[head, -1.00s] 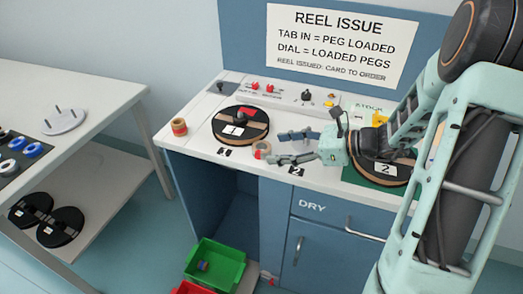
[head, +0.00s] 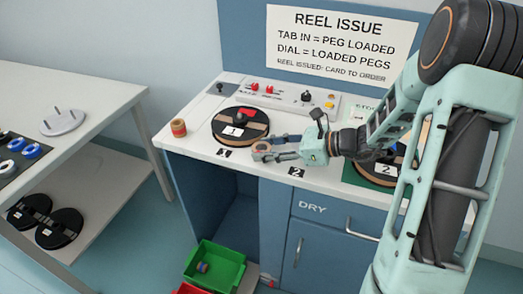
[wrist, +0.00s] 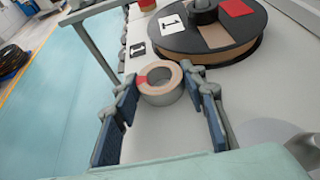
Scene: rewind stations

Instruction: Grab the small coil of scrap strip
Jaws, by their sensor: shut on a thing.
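The small coil of scrap strip (wrist: 160,94) is a tan ring with a red patch on its rim. In the wrist view it sits between the fingertips of my gripper (wrist: 163,86), which is shut on it with one blue-padded finger at each side. In the head view my gripper (head: 266,150) reaches in from the right, low over the white bench top, just in front of reel 1. The coil (head: 259,147) is partly hidden by the fingers there. It appears at bench-top level; I cannot tell whether it touches the surface.
Black-topped reel 1 (head: 228,125) lies close behind my gripper. A second tan roll with a red band (head: 179,128) stands at the bench's left end. Reel 2 (head: 398,157) is partly behind my arm. A green bin (head: 232,257) is below.

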